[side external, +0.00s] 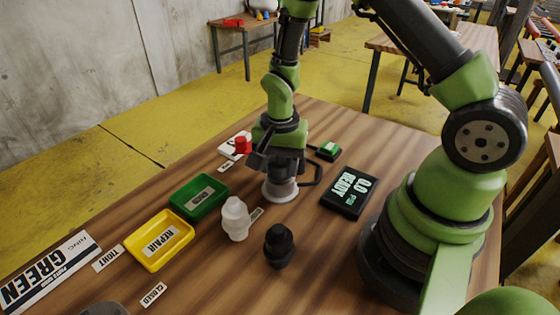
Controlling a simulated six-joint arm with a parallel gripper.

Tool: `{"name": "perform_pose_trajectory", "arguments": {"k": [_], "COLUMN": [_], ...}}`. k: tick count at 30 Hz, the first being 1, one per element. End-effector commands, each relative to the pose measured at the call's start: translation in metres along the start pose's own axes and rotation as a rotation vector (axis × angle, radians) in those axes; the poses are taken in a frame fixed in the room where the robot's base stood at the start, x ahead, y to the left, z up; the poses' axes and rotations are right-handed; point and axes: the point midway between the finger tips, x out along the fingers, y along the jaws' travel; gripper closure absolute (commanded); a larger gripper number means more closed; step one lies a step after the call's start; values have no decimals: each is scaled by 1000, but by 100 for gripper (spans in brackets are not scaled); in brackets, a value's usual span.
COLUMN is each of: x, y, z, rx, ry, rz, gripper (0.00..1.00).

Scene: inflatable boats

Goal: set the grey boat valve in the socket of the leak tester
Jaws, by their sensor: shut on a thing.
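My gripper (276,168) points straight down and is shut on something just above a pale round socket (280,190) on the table. The thing between the jaws is mostly hidden by the fingers; I take it to be the grey valve, but its colour and whether it is seated cannot be made out. A dark hose (314,176) curves beside the socket on its right. The tester's dark display box (348,192) reads "0.0 PSI READY". A white valve (235,218) and a black valve (279,246) stand upright nearer the camera.
A green tray (177,206) and a yellow tray (137,252) marked REPAIR lie to the left. A green button box (328,151) and a white item with a red part (230,148) lie farther back. A GREEN sign (45,276) lies at front left.

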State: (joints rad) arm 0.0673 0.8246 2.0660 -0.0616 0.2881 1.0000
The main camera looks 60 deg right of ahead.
Motion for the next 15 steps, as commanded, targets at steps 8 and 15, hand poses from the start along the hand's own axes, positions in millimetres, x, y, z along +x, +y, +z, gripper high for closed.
{"name": "perform_pose_trajectory", "arguments": {"k": [8,15], "x": [0,0], "y": [0,0], "z": [0,0], "rx": [0,0], "ry": [0,0], "rz": [-1,0], "gripper": [78,23]}}
